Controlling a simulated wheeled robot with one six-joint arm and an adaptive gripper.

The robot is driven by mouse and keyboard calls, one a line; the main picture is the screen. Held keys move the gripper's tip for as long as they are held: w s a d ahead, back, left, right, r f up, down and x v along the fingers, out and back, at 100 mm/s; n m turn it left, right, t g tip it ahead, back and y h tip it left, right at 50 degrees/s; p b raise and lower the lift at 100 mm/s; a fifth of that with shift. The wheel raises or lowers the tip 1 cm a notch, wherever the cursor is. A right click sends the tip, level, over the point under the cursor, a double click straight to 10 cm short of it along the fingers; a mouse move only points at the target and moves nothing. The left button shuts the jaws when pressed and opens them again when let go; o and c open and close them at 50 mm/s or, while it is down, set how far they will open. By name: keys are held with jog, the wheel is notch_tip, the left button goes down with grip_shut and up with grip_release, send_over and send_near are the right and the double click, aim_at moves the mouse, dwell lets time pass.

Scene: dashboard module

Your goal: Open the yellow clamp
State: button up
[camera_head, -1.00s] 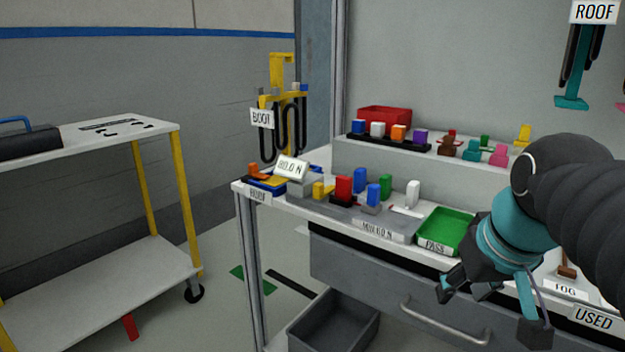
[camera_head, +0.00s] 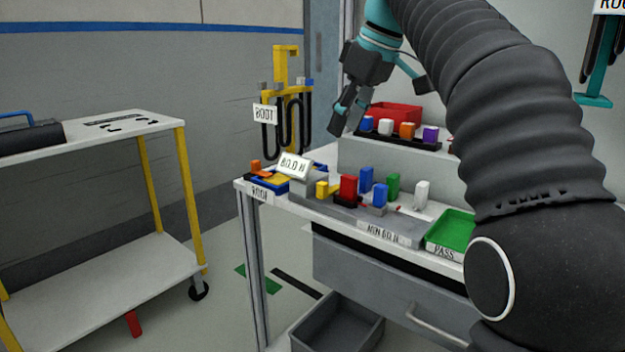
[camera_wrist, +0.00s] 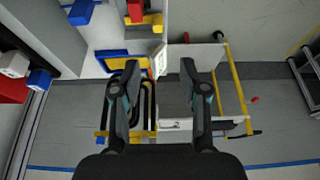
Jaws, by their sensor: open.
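The yellow clamp is, as far as I can tell, the small yellow piece (camera_head: 322,189) on the bench, just left of a red block (camera_head: 348,186). My gripper (camera_head: 380,105) is open and empty, high above the back of the bench, near the red bin (camera_head: 395,113). It is above and slightly right of the yellow piece, well apart from it. In the wrist view my two fingers (camera_wrist: 158,90) are spread with nothing between them.
A yellow stand with black hoses (camera_head: 285,80) stands behind the bench's left end. Blue, green and white blocks crowd the bench by the green tray (camera_head: 452,229). A white trolley (camera_head: 130,131) stands at left. My arm hides the bench's right side.

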aim_at(321, 182)
jog(key=b+x, duration=0.2)
jog(key=x, duration=0.4)
jog(key=b+x, duration=0.2)
jog(key=x, duration=0.5)
jog(key=shift+w+d+f, duration=0.15)
jog(key=shift+w+f, duration=0.05)
jog(key=shift+f, duration=0.1)
jog(key=shift+c, duration=0.3)
grip_shut()
jog(key=shift+a, duration=0.2)
jog(key=shift+d+r, duration=0.1)
jog(key=shift+r, duration=0.05)
